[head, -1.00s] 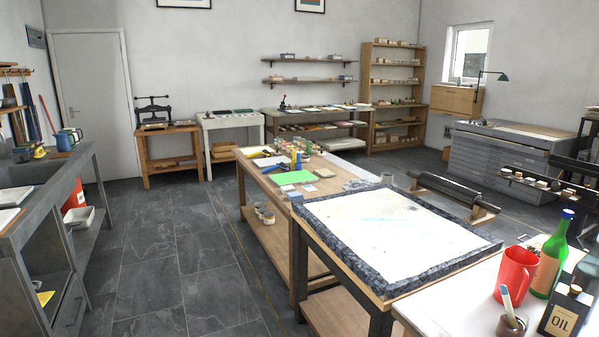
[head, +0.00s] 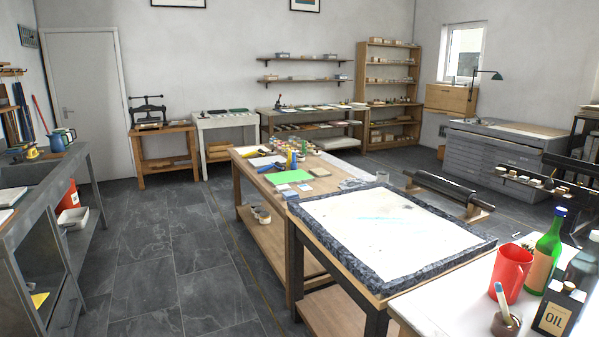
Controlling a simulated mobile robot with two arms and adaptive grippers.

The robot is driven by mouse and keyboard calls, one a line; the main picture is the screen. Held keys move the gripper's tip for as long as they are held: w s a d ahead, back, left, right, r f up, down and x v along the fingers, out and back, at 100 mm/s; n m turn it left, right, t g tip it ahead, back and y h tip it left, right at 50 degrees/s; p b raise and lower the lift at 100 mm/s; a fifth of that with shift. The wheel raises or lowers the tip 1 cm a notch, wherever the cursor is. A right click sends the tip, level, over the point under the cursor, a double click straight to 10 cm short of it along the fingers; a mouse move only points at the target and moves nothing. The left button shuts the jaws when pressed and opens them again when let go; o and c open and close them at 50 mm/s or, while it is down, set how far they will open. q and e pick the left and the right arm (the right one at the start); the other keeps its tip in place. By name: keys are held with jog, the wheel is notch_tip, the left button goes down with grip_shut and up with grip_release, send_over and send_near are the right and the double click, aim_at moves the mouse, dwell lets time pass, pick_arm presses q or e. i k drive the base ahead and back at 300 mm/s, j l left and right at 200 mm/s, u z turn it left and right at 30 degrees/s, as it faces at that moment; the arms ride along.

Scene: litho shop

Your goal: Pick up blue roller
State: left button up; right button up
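Neither of my grippers shows in the head view.
A litho stone (head: 385,232) on a stand fills the near middle. A table at the near right holds a red jug (head: 511,272), a green bottle (head: 545,255) and an oil can (head: 557,312). A grey sink bench (head: 62,172) stands left. The tiled floor (head: 165,240) between is clear.

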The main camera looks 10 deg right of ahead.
aim_at(264, 170)
jog(key=i+j+u, duration=0.3)
jog(key=i, duration=0.6)
jog(key=i+u, duration=0.25)
jog(key=i, duration=0.7)
jog(key=i+z, duration=0.1)
jog(key=i, duration=1)
jog(key=i+j, duration=0.2)
jog(key=i, duration=0.9)
jog(key=l+z, duration=0.05)
